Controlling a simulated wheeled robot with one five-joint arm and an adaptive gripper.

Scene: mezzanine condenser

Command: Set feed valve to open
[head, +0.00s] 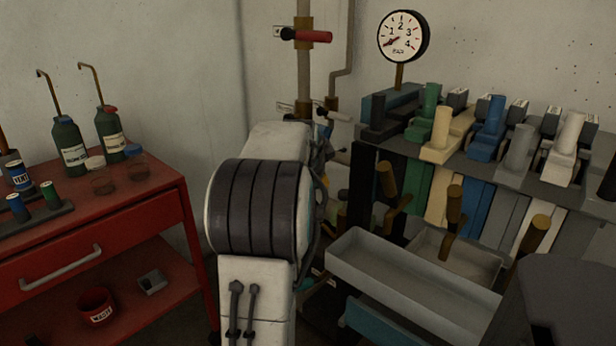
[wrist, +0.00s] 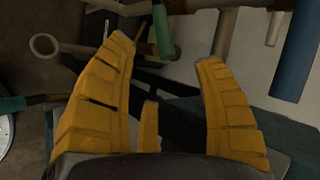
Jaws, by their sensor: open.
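A red-handled lever valve (head: 305,36) sits high on the vertical pipe in the head view, its handle pointing right. In the wrist view a green handle (wrist: 162,30) shows beyond the gap, near the left fingertip and apparently not held. My arm hides most of the gripper in the head view.
A pressure gauge (head: 403,37) stands above a rack (head: 510,176) of coloured handles at right. A grey tray (head: 410,290) lies in front. A red cart (head: 100,223) with bottles is at left. In the wrist view, a blue cylinder (wrist: 298,50) and a ring-ended bar (wrist: 85,48) are close by.

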